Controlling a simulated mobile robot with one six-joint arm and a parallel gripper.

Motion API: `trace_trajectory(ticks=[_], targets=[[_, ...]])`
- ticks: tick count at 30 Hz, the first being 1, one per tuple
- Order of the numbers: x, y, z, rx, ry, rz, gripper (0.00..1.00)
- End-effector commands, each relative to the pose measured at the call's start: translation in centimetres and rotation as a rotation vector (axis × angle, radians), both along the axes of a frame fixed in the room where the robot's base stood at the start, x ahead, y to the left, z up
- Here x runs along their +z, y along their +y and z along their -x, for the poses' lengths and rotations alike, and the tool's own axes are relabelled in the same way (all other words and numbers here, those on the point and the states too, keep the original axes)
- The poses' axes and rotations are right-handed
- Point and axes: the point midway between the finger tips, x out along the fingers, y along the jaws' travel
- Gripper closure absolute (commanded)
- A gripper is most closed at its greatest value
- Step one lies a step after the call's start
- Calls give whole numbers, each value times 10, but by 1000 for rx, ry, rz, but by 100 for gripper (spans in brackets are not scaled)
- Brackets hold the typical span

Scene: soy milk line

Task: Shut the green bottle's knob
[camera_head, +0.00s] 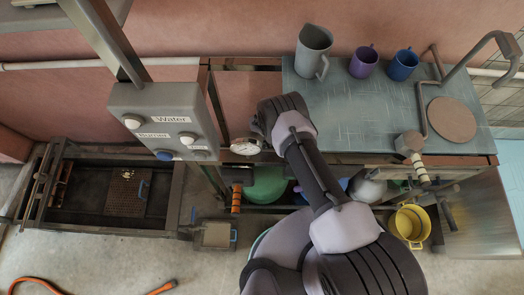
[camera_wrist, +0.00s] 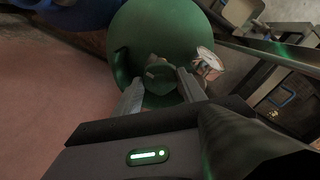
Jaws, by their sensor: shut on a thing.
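The green bottle (camera_head: 266,186) stands under the counter, partly hidden by my arm and the counter's front edge. In the wrist view the green bottle (camera_wrist: 165,28) fills the upper middle, with a dark green knob (camera_wrist: 160,72) on it. My gripper (camera_wrist: 159,86) has its two grey fingers on either side of the knob, shut on it. In the head view my gripper is hidden behind my arm. The knob's exact turn is hard to tell.
A round gauge (camera_head: 246,147) is close beside the gripper. A blue bottle (camera_wrist: 75,12) is next to the green one. The control box (camera_head: 165,122) hangs at left. Mugs (camera_head: 364,61) stand on the counter (camera_head: 340,105); a yellow pot (camera_head: 410,224) is below.

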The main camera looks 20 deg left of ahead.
Motion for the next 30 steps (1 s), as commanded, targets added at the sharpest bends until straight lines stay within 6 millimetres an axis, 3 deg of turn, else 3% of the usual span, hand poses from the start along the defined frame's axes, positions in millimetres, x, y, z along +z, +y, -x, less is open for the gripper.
trace_trajectory(ticks=[8,30], targets=[[-3,1,-1,-179,-1,-1,92],[-3,1,-1,-881,-1,-1,92]])
